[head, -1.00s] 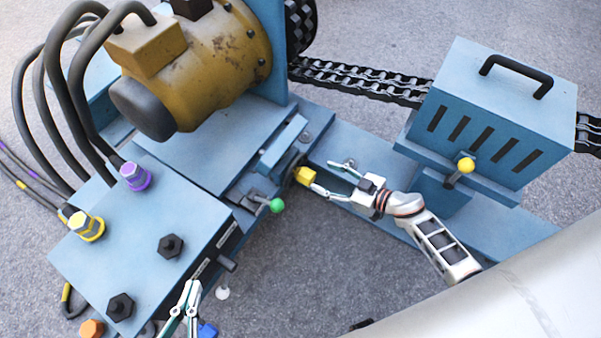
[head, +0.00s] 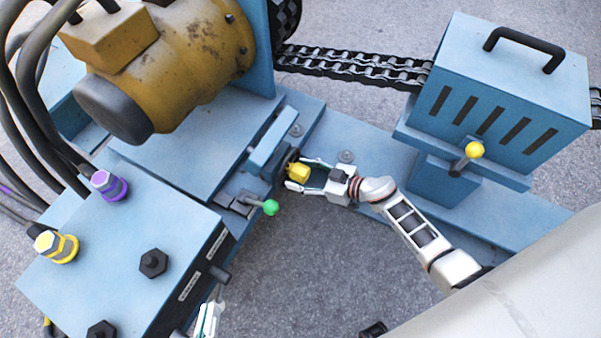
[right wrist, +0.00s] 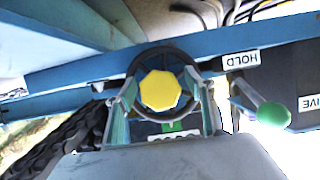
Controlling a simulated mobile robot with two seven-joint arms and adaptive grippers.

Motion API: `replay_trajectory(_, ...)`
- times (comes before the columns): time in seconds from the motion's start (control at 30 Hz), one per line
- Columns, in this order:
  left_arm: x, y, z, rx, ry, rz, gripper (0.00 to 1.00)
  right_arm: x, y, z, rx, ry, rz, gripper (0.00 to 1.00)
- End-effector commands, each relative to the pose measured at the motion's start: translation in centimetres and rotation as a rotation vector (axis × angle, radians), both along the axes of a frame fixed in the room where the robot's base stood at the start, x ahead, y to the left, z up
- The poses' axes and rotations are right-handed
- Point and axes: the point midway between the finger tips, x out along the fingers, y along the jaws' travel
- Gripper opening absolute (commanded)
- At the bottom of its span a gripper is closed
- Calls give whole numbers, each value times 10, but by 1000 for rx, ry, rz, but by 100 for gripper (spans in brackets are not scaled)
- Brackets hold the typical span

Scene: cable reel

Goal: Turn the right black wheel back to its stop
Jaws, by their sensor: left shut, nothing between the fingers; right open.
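In the right wrist view a dark ring-shaped wheel (right wrist: 134,67) surrounds a yellow faceted hub (right wrist: 160,91). In the head view this yellow hub (head: 298,172) faces right on the blue frame. My right gripper (head: 300,174) is open, with one finger on each side of the hub. I cannot tell whether the fingers touch it. Two black faceted knobs, one (head: 153,263) further right and up than the other (head: 101,331), stand on the blue box. My left gripper (head: 207,318) is shut and empty at the bottom edge, beside the box, partly cut off.
A green-tipped lever (head: 270,207) sits just left of my right gripper; it also shows beside the HOLD label (right wrist: 240,59). A yellow-tipped lever (head: 474,150) stands on the slotted blue housing (head: 480,120). Purple (head: 109,186) and yellow (head: 55,246) connectors carry hoses.

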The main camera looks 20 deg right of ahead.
Motion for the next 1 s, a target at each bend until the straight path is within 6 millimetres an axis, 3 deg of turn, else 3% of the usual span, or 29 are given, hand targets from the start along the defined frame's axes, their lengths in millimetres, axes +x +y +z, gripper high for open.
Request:
replay_trajectory(0.17,1,0,1,-1,-2,0,0,0,0,1,0,-2,-1,51)
replay_trajectory(0.37,1,0,1,-1,-2,0,0,0,0,1,-1,-1,0,0)
replay_trajectory(0.73,2,1,3,9,-8,-2,0,0,-1,0,-44,-33,0,0)
replay_trajectory(1.0,3,5,1,31,-10,-5,0,-1,-8,-1,-189,-142,-1,0)
